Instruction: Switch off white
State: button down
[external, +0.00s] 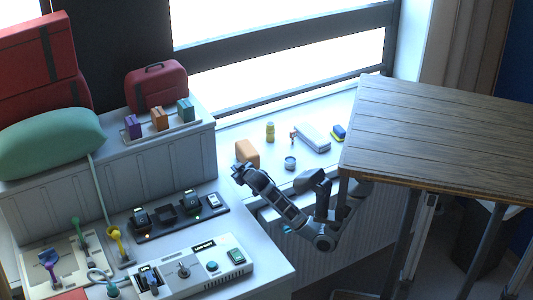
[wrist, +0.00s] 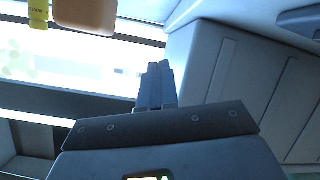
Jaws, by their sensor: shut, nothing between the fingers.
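A black strip (external: 178,231) lies on the white counter with several dark units on it. A white-topped unit (external: 214,200) sits at its right end, and a small green light glows near it. I cannot tell the state of the white unit's switch. My gripper (external: 238,172) is above and to the right of the strip, apart from it. In the wrist view my gripper's fingers (wrist: 157,85) are together and empty. The strip is not recognisable in the wrist view.
A control box (external: 190,273) with a knob and buttons stands in front of the strip. A lever panel (external: 40,262) is at left. An orange block (external: 247,152) stands on the sill behind my gripper and shows in the wrist view (wrist: 85,14). A wooden table (external: 440,130) is at right.

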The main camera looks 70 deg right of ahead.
jog(key=w+a+r+m+g+y+b, duration=0.1)
jog(key=w+a+r+m+g+y, duration=0.15)
jog(key=w+a+r+g, duration=0.2)
notch_tip(320, 180, up, 6)
jog(key=m+g+y+b, duration=0.2)
jog(key=g+y, duration=0.1)
jog(key=y, duration=0.1)
send_over(213, 196)
jog(key=s+a, duration=0.4)
jog(key=shift+w+r+t, duration=0.15)
jog(key=shift+r+t, duration=0.05)
jog(key=shift+t, duration=0.05)
jog(key=x, duration=1.4)
jog(key=shift+s+a+f, duration=0.15)
jog(key=shift+s+a, duration=0.1)
